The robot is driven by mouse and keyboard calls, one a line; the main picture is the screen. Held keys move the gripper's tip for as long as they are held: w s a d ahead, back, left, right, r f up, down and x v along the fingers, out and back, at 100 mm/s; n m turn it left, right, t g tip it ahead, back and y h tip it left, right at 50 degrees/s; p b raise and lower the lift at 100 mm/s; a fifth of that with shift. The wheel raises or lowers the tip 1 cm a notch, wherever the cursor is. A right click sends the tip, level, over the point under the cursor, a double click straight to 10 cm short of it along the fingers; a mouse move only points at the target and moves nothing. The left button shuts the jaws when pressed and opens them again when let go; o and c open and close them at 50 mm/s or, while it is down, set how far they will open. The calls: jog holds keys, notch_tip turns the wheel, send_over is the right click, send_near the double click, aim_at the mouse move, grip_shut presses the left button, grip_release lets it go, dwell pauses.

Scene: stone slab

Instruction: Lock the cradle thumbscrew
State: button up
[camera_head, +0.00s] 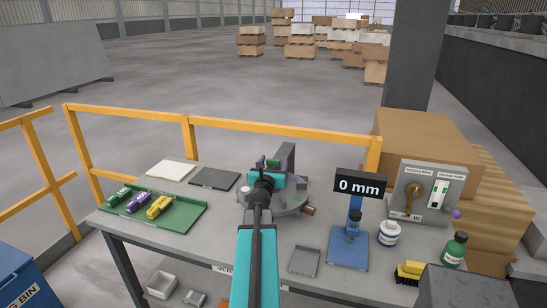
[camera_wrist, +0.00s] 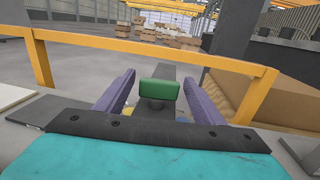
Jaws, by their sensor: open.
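A green block-shaped head on a short grey round stem, which looks like the cradle thumbscrew (camera_wrist: 160,90), stands in the middle of the wrist view. My gripper (camera_wrist: 159,82) is open, with one purple finger on each side of the green head and a visible gap on both sides. In the head view my gripper (camera_head: 273,164) is over the grey round cradle (camera_head: 291,207), which has an upright grey plate (camera_head: 288,155) at its back. My arm hides much of the cradle. I cannot tell how tight the thumbscrew is.
A blue stand (camera_head: 348,250) with a "0 mm" display (camera_head: 359,187), a white jar (camera_head: 389,234) and a green bottle (camera_head: 454,250) stand on the right. A yellow rail (camera_head: 280,133) runs behind the bench.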

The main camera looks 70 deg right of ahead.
jog(key=shift+w+d, duration=0.2)
jog(key=shift+d, duration=0.7)
jog(key=shift+w+d, duration=0.2)
jog(key=shift+d, duration=0.7)
jog(key=c, duration=1)
jog(key=shift+c, duration=0.2)
jog(key=shift+r+m+g+p, duration=0.2)
jog(key=shift+m+g+p, duration=0.1)
jog(key=shift+p, duration=0.45)
jog(key=shift+s+f+m+g+p, duration=0.15)
jog(key=shift+m+g+p, duration=0.25)
jog(key=shift+g+p, duration=0.35)
jog(key=shift+s, duration=0.1)
